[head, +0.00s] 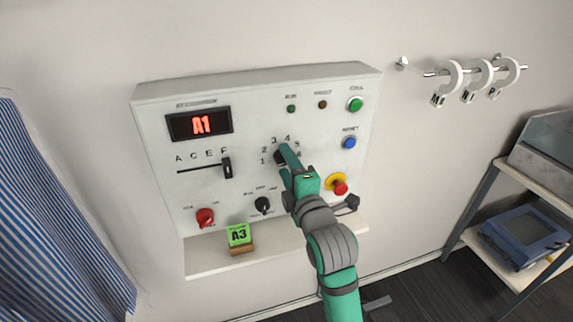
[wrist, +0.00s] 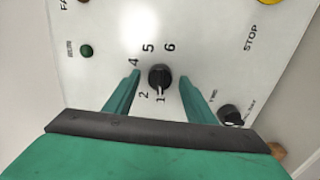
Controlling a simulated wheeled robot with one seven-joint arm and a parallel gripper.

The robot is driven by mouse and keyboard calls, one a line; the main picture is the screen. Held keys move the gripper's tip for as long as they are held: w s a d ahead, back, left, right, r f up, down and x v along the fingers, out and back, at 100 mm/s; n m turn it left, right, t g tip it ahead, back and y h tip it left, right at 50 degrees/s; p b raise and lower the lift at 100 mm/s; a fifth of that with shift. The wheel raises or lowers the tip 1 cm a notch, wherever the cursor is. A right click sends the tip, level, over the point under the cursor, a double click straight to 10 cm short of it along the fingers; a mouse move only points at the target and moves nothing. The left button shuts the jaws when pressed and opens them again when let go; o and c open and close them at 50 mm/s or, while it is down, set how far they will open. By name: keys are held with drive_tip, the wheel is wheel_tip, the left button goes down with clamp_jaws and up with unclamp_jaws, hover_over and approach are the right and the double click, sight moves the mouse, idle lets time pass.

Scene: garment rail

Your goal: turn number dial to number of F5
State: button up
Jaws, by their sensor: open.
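The number dial (head: 280,158) is a black knob on the white control panel (head: 190,130), with numbers around it. In the wrist view the dial (wrist: 160,78) sits between my fingers, and its white pointer mark appears to face the 1. My gripper (head: 286,164) is open around the dial; in the wrist view my gripper (wrist: 159,80) has one finger on each side, with gaps visible. The red display (head: 201,123) reads A1. The letter slider (head: 227,168) stands at the right end of its slot, beneath F. My gripper partly hides the dial in the head view.
A green card (head: 239,234) reading A3 stands on the ledge (head: 205,262) below. Nearby are a red knob (head: 205,217), a small black selector (head: 263,205), a blue button (head: 349,142) and a red stop button (head: 339,187). Hooks (head: 468,80) hang right; a blue curtain (head: 50,220) hangs left.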

drive_tip(key=shift+w, duration=0.2)
drive_tip(key=shift+c, duration=0.3)
drive_tip(key=c, duration=1)
